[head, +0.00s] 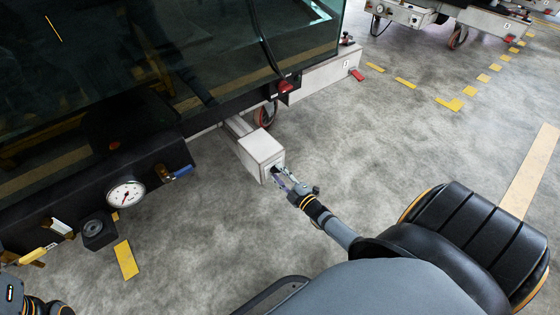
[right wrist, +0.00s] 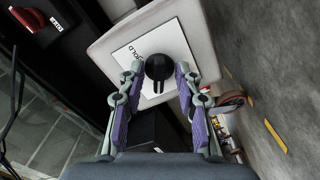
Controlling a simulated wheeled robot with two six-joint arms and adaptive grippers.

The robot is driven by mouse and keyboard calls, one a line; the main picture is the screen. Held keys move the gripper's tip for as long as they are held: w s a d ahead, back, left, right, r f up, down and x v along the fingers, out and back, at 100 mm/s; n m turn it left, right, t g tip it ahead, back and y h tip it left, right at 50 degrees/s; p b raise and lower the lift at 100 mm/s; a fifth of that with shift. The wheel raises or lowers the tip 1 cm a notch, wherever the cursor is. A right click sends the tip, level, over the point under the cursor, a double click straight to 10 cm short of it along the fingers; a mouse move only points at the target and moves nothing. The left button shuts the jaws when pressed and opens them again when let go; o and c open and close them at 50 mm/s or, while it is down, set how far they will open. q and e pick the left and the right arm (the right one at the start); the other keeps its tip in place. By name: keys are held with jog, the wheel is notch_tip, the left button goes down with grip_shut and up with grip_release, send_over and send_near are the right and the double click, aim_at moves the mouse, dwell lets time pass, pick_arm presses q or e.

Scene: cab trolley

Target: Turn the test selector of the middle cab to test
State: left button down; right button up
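The middle cab shows in the head view as a dark glass cab, with a pale grey box (head: 262,152) jutting from its frame. In the right wrist view the box's end carries a white plate (right wrist: 178,45) marked "HOLD". The round black selector knob (right wrist: 158,67) sits on this plate, its slotted part towards the bottom of the picture. Other plate markings are hidden. My right gripper (head: 279,176) is at the box's end. In the right wrist view its open fingers (right wrist: 160,72) stand either side of the knob; I cannot tell whether they touch it.
A pressure gauge (head: 126,194), a blue handle (head: 182,172) and a yellow handle (head: 36,256) are on the cab's left side. A red-rimmed wheel (head: 265,115) stands behind the box. Another trolley (head: 480,22) is at the back right. The floor between is clear.

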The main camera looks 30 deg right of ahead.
jog(key=shift+s, duration=0.1)
jog(key=s+d, duration=0.1)
jog(key=s, duration=1)
jog(key=shift+s, duration=0.4)
jog(key=shift+r, duration=0.1)
